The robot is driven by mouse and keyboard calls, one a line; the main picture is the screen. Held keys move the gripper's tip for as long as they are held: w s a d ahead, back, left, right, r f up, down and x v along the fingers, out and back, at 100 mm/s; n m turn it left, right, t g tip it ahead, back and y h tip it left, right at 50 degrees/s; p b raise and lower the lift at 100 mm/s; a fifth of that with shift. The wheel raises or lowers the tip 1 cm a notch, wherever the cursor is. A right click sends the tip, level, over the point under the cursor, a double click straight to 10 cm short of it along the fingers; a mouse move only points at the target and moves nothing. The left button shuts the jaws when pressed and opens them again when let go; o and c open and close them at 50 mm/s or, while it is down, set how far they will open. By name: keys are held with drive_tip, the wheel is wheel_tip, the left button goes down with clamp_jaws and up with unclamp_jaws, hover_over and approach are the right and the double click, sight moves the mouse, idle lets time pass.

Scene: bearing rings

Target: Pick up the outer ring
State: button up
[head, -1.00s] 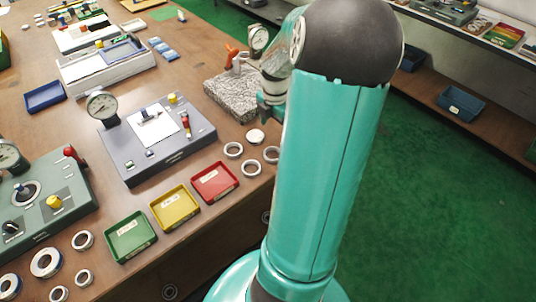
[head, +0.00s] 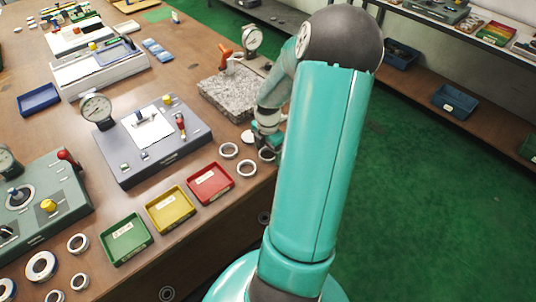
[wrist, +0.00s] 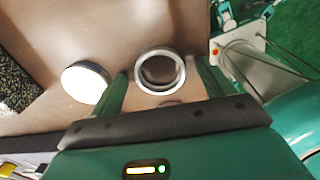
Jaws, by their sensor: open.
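A metal bearing ring (wrist: 160,91) lies flat on the brown table in the wrist view, between the two fingers of my gripper (wrist: 163,73). The fingers are apart, one on each side of the ring, with some gap showing; the ring is not gripped. In the head view my gripper (head: 267,146) is low at the table's right edge, over a ring (head: 263,158) it partly hides. Two more rings, one (head: 228,158) to the left and one (head: 246,177) nearer the front, lie beside it. I cannot tell exact finger height above the table.
A white-topped disc (wrist: 85,82) lies just left of the left finger. Red (head: 211,196), yellow (head: 171,223) and green (head: 126,251) trays stand front left. A granite block (head: 225,92) with a dial gauge stands behind. Grey (head: 185,153) and green fixtures fill the left side.

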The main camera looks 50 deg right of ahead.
drive_tip(key=c, duration=1.1)
